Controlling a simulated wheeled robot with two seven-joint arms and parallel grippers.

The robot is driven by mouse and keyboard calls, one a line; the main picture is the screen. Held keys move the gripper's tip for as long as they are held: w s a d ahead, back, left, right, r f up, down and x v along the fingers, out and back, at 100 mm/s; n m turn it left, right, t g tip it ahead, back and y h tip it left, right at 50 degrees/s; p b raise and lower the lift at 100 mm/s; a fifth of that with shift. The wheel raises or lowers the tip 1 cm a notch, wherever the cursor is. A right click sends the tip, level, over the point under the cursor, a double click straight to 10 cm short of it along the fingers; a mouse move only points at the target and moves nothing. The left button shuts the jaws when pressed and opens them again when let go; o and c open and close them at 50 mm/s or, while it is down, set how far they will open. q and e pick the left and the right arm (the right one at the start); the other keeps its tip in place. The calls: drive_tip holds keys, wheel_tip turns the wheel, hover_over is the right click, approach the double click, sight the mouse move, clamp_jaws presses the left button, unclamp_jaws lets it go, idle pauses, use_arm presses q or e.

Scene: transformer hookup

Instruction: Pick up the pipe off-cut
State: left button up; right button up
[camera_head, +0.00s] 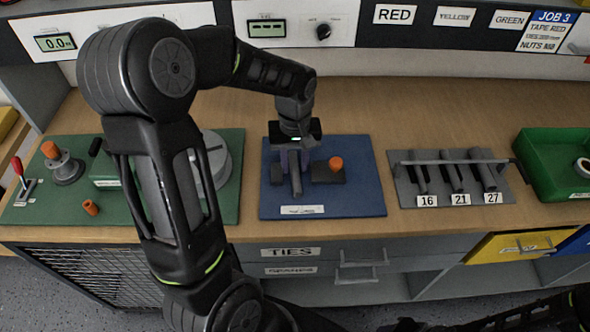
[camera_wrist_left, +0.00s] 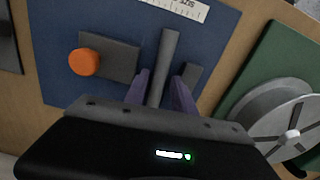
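A short orange tube (camera_head: 90,207), which looks like the pipe off-cut, rests on the green mat (camera_head: 120,213) at the left. My left gripper (camera_head: 295,160) is far to its right, over the blue mat (camera_head: 356,203), pointing down. Its purple fingers are open on either side of a grey bar (camera_head: 296,182). In the left wrist view the bar (camera_wrist_left: 166,55) lies between the fingers (camera_wrist_left: 162,90) with gaps showing; contact lower down is hidden. My right gripper is not in view.
A grey block (camera_head: 328,173) with an orange cap (camera_head: 336,163) stands beside the bar. A post with an orange top (camera_head: 50,149), a red lever (camera_head: 18,168) and a grey reel (camera_head: 213,155) are at left. Wrenches on a rack (camera_head: 410,193) and a green bin (camera_head: 545,177) are right.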

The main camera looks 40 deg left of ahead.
use_arm(q)
drive_tip(key=shift+f, duration=0.75)
drive_tip(key=shift+c, duration=0.2)
clamp_jaws()
